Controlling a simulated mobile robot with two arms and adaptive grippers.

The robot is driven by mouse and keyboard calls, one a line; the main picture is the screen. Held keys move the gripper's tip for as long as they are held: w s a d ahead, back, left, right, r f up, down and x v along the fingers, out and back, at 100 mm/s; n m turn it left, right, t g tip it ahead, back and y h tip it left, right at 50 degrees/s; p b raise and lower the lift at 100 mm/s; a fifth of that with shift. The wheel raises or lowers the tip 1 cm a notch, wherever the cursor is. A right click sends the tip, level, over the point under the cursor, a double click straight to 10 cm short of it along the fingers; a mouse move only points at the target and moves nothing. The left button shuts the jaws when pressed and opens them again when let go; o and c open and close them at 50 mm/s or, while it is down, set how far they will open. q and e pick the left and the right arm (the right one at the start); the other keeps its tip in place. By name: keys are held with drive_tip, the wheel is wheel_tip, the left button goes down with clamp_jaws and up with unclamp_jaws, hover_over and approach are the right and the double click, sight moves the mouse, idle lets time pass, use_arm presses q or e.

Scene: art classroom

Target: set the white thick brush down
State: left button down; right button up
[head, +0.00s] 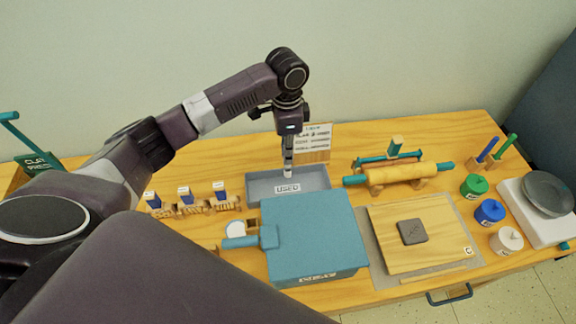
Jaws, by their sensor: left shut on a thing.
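My left gripper (289,135) points straight down over the grey tray marked USED (258,198) at the back middle of the table. It is shut on the white thick brush (288,168), which hangs roughly upright below the fingers. The brush's lower end is in front of the tray's inside, and I cannot tell whether it touches the tray floor. The gripper hides the brush's upper part. My right gripper is not in view.
A large blue box (312,235) with a handle stands just in front of the tray. A rolling pin (398,174) rests to the right, near a wooden board (437,250). Lidded pots (489,212) and a scale (528,222) stand farther right. Stamps (186,202) stand left. A notice card (313,140) stands behind.

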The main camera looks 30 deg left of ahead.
sight(287, 169)
use_arm(q)
wheel_tip(287, 169, down, 3)
drive_tip(key=shift+s+r, duration=0.1)
drive_tip(key=shift+f+p, duration=0.45)
drive_tip(key=shift+f, duration=1.6)
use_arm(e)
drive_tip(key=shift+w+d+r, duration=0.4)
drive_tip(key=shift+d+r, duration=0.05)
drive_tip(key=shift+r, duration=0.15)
use_arm(q)
drive_tip(key=shift+f, duration=0.1)
drive_tip(key=c, duration=2)
unclamp_jaws()
drive_tip(key=shift+o, duration=0.2)
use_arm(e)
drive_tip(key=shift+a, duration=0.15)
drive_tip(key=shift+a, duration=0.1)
